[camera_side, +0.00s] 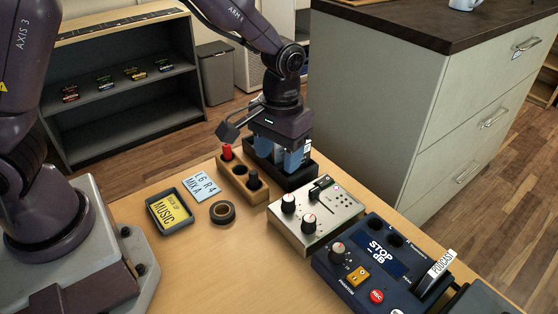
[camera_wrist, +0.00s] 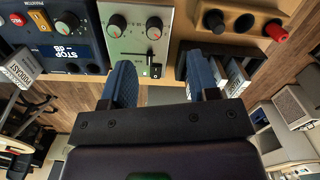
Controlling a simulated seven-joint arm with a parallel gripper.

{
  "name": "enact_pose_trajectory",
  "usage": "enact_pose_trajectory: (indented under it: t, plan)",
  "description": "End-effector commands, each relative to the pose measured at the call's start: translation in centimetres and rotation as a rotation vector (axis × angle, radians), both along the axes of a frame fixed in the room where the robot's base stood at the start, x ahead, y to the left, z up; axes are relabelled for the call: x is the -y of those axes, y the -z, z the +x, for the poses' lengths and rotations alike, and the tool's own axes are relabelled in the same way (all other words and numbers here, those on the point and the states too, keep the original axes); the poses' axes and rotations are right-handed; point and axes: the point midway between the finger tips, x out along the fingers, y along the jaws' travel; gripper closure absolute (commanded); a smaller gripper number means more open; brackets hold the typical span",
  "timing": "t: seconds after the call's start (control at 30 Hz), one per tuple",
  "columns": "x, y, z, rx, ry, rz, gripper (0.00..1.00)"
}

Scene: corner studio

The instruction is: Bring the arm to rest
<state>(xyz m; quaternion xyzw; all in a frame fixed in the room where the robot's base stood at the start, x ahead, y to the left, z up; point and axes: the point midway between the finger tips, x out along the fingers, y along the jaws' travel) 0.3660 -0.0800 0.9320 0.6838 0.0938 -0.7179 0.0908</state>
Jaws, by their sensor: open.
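My gripper (camera_side: 279,155) is at the far edge of the wooden table (camera_side: 190,262), its blue fingers pointing down at a black holder (camera_side: 297,181). In the wrist view my gripper (camera_wrist: 160,80) has its two blue fingers well apart, with nothing seen held between them. Pale-labelled cartridges (camera_wrist: 238,76) stand beside the right finger there. Whether that finger touches them I cannot tell. The fingers hide much of the holder in the side view.
A wooden block (camera_side: 240,184) with red and black plugs, a silver mixer (camera_side: 318,222) and a navy recorder (camera_side: 375,262) stand close by. A yellow-labelled tray (camera_side: 169,211), a label card (camera_side: 201,186) and a tape roll (camera_side: 222,212) lie left. A drawer cabinet (camera_side: 400,110) rises behind.

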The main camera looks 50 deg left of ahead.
Motion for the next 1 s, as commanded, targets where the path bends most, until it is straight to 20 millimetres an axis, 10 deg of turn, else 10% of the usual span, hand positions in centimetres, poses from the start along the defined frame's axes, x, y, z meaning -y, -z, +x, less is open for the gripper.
enact_pose_trajectory:
  t: [0.7, 1.0]
  plan:
    - [-6.4, -15.1, -15.2, 0.375, 0.328, 0.002, 0.45]
    - [-7.8, -17.8, -17.0, 0.535, 0.267, 0.060, 0.45]
